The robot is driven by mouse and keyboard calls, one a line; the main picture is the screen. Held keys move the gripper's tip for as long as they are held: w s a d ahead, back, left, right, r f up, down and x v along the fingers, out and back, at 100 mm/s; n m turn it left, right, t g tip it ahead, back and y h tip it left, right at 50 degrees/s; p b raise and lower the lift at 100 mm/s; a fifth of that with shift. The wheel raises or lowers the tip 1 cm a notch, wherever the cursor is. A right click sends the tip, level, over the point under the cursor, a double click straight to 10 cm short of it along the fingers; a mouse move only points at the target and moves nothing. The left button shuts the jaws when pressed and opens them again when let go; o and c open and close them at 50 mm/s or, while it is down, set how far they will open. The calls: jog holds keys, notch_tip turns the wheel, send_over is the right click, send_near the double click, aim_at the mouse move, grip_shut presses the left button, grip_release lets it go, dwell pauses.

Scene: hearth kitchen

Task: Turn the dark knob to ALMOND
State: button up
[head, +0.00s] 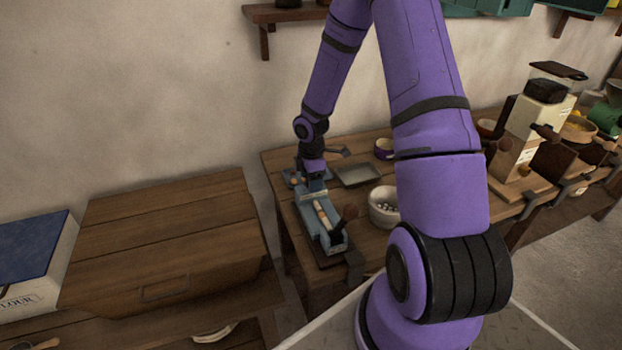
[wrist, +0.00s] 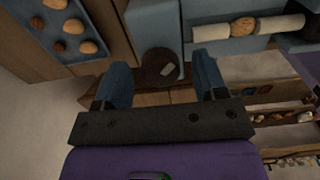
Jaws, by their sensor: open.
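The dark round knob (wrist: 152,70) sits at the end of a blue-grey machine (wrist: 154,25) in the wrist view. A short pale mark shows on the knob's face, right of its middle. I cannot read any ALMOND label. My gripper (wrist: 162,64) is open, with one blue finger on each side of the knob and gaps between; whether either finger touches it I cannot tell. In the head view my gripper (head: 313,186) is at the far end of the machine (head: 325,226), and the knob is hidden there.
In the head view a metal tray (head: 358,174) and a white bowl (head: 383,208) stand right of the machine. A wooden chest (head: 165,245) is at the left.

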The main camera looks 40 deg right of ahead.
jog(key=shift+c, duration=0.2)
jog(key=c, duration=0.9)
jog(key=shift+m, duration=0.3)
jog(key=m, duration=0.3)
jog(key=shift+m, duration=0.3)
jog(key=m, duration=0.4)
jog(key=shift+m, duration=0.3)
jog(key=m, duration=0.9)
